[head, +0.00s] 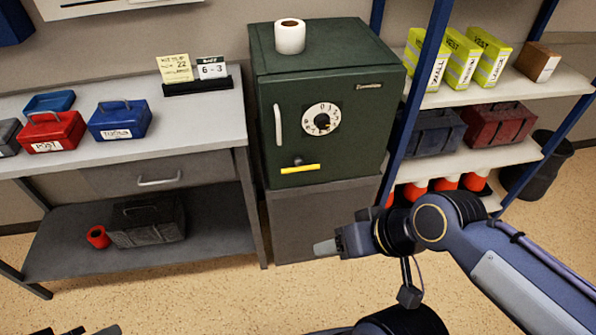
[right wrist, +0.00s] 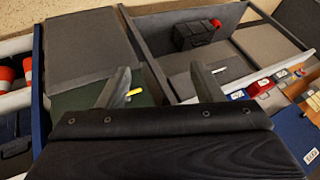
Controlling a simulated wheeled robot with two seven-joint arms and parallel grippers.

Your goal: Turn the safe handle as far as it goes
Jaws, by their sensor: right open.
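The dark green safe (head: 372,112) stands on a grey cabinet in the head view. Its handle (head: 300,169) is a yellow bar on a dark hub, low on the door, lying nearly level. A white numbered dial (head: 321,119) sits above it. My right gripper (head: 326,247) is open and empty, below and in front of the handle, apart from it. In the right wrist view the yellow handle (right wrist: 135,91) shows beyond the open fingers (right wrist: 165,86), near the left finger. Dark tips at the bottom left (head: 90,330) look like my left gripper; the rest is cut off.
A white roll (head: 290,36) stands on the safe. A blue-posted shelf (head: 490,90) with yellow boxes and cases is close on the right. A grey desk (head: 190,120) with red and blue boxes is on the left.

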